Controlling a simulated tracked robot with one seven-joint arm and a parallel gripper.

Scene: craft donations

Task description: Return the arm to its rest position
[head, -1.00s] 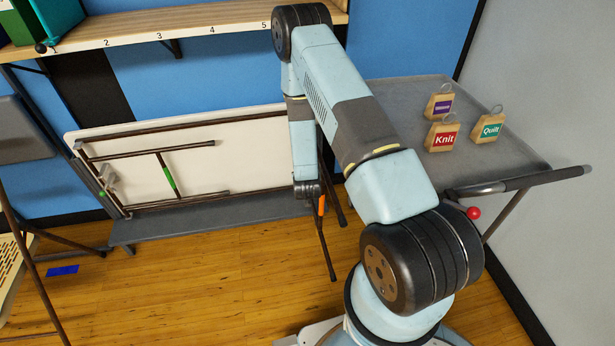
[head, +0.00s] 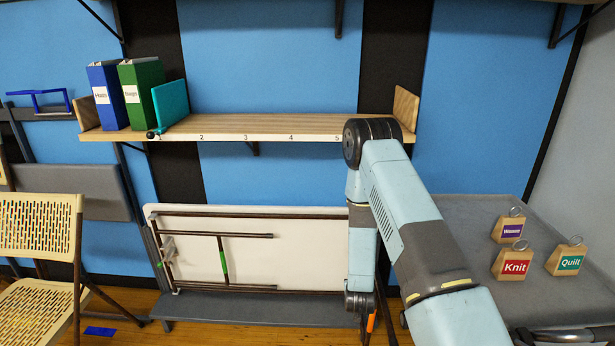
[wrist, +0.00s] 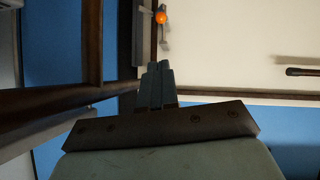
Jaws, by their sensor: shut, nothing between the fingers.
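My arm reaches forward from the bottom right of the head view, with its elbow in front of the shelf's right end. Its forearm hangs straight down from there, and its lower end is in front of the folded table's right edge. The fingers cannot be made out in the head view. In the wrist view my gripper (wrist: 156,72) is shut and empty, its fingers together. Beyond it are the pale folded tabletop and a blue wall.
A wooden shelf (head: 250,125) holds a blue binder (head: 107,97), a green binder (head: 141,94) and a teal bookend (head: 170,104) at its left. A grey table (head: 465,225) at right carries three tagged wooden blocks, including Knit (head: 514,264). A folded white table (head: 300,258) and a beige chair (head: 38,235) stand left.

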